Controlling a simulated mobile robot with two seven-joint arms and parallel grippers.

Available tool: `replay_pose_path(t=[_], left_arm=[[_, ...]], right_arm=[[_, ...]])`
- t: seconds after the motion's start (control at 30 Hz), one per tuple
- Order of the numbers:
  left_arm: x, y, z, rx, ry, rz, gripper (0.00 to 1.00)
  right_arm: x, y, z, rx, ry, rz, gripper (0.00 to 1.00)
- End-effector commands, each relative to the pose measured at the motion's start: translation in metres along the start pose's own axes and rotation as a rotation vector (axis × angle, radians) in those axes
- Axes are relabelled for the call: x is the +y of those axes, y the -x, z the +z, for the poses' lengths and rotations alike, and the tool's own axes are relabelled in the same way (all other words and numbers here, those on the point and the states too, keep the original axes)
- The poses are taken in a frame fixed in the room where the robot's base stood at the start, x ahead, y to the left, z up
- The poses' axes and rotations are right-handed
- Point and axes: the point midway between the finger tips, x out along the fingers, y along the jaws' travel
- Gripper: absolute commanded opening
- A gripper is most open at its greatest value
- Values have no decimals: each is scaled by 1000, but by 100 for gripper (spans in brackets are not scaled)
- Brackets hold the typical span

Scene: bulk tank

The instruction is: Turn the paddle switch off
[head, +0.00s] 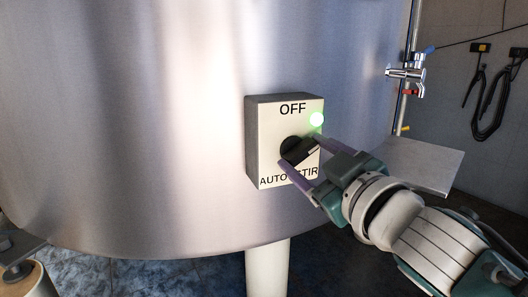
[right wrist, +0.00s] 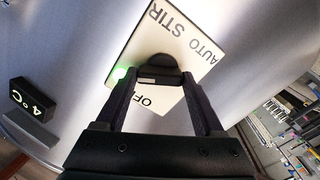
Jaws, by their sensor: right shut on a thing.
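The switch box (head: 255,140) is a pale box on the steel tank wall, marked OFF at the top, AUTO at lower left and STIR at lower right. A green light (head: 317,119) glows at its upper right; it also shows in the right wrist view (right wrist: 122,73). The black paddle switch (head: 293,148) sits in the middle of the box. My right gripper (head: 309,151) is shut on the paddle, one finger on each side. In the right wrist view the paddle (right wrist: 158,66) lies between the fingertips. The paddle's exact setting is hard to tell. My left gripper is out of view.
The large steel tank (head: 130,110) fills the left and middle. A metal shelf (head: 425,165) and a tap (head: 408,73) are to the right of it. A black 4°C display (right wrist: 34,97) is at left in the right wrist view.

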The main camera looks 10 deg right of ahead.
Motion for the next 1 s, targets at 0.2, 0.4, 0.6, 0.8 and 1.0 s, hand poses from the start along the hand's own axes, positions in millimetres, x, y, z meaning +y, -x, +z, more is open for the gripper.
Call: replay_pose_path(t=[0.2, 0.4, 0.6, 0.8, 1.0], left_arm=[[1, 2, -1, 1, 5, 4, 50], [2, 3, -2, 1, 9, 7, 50], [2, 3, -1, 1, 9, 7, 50], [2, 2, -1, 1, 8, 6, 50], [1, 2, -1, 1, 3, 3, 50]], right_arm=[[0, 0, -1, 0, 205, 0, 14], [0, 0, -2, 0, 395, 0, 14], [-1, 0, -2, 0, 585, 1, 14], [-2, 0, -3, 1, 757, 1, 14], [-2, 0, -3, 2, 895, 0, 14]])
